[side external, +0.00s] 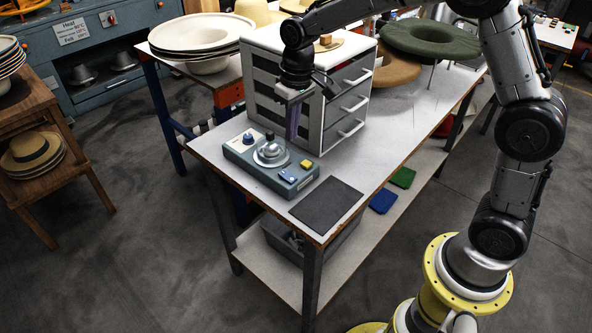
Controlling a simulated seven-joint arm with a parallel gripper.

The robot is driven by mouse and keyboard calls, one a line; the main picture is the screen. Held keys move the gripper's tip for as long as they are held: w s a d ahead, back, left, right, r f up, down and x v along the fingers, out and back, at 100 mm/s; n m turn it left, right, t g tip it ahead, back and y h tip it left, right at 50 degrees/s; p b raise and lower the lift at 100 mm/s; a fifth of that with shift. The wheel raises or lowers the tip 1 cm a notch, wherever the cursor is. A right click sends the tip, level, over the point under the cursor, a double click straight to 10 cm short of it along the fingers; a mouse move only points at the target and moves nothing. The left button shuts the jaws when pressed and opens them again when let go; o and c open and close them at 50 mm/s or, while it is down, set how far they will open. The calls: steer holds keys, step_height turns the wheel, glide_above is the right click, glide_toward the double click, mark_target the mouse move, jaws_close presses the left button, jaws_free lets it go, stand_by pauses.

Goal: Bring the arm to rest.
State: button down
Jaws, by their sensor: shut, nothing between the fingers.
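My arm reaches in from the right over the workbench (350,190). My gripper (293,122) hangs pointing down in front of the white drawer cabinet (335,120), above the back right of the control box (270,163). It is shut and nothing shows held in it. The fingertips are small and dark here. The control box is grey-blue, with a round silver dial, a blue knob, a yellow button and a blue button.
A dark mat (326,205) lies at the bench's front corner. A green hat (430,38) and a brown hat (397,68) are behind the cabinet. Stacked pale hats (200,32) stand on another table at the back left.

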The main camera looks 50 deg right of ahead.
steer(key=s+d+r+t, duration=0.2)
steer(key=s+r+t, duration=0.1)
steer(key=s+r, duration=1)
steer(key=s+f+t, duration=0.1)
steer(key=s+f, duration=0.3)
steer(key=s, duration=1)
steer(key=shift+s+d+f, duration=0.15)
steer(key=shift+s+d, duration=0.1)
steer(key=shift+s, duration=0.15)
